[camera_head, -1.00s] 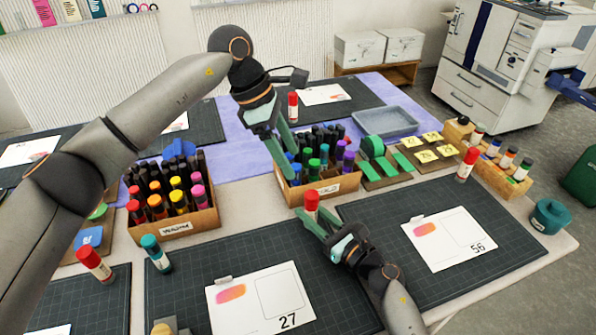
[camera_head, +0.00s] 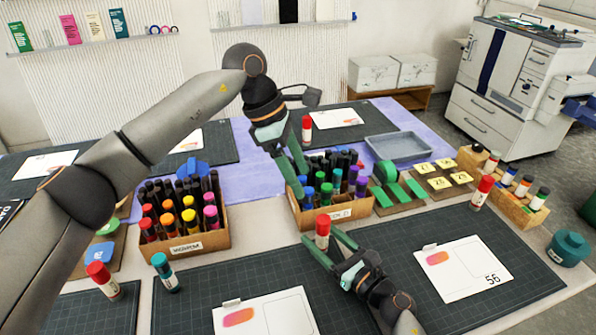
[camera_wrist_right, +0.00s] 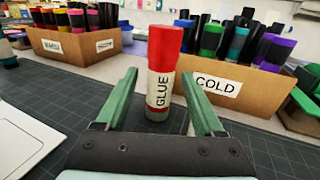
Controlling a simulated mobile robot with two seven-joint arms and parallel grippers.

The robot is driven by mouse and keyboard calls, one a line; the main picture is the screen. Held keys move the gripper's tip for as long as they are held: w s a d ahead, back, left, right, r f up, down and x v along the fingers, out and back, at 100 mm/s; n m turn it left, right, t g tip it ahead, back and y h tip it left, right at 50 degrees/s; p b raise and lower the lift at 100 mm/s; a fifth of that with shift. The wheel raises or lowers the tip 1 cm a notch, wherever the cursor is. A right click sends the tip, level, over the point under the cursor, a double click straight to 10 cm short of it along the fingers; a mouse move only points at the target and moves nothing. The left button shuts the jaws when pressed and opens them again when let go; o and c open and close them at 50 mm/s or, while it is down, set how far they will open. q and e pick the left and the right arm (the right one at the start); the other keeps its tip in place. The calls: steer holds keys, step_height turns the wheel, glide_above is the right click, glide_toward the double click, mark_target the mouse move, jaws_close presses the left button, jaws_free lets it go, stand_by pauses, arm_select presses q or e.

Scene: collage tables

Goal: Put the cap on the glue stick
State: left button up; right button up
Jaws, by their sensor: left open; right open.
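A glue stick (camera_head: 322,232) with a red top stands upright by the front of the COLD box. In the right wrist view the glue stick (camera_wrist_right: 162,88) shows a white GLUE label, a red band and a grey base. My right gripper (camera_head: 319,240) is open, with its fingers on either side of the stick; in the right wrist view gaps show beside it. My left gripper (camera_head: 301,184) is open and empty over the left part of the COLD box. I cannot make out a separate loose cap.
The COLD box (camera_head: 345,211) and a box of warm-coloured markers (camera_head: 190,243) stand behind the cutting mats. Other red-topped sticks stand at the left (camera_head: 104,281), right (camera_head: 482,191) and back (camera_head: 307,129). A card marked 56 (camera_head: 462,268) lies on the right mat.

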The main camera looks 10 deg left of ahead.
steer(key=v, duration=1.2)
steer(key=shift+s+d+b, duration=0.15)
steer(key=shift+d+b, duration=0.1)
steer(key=shift+b, duration=0.05)
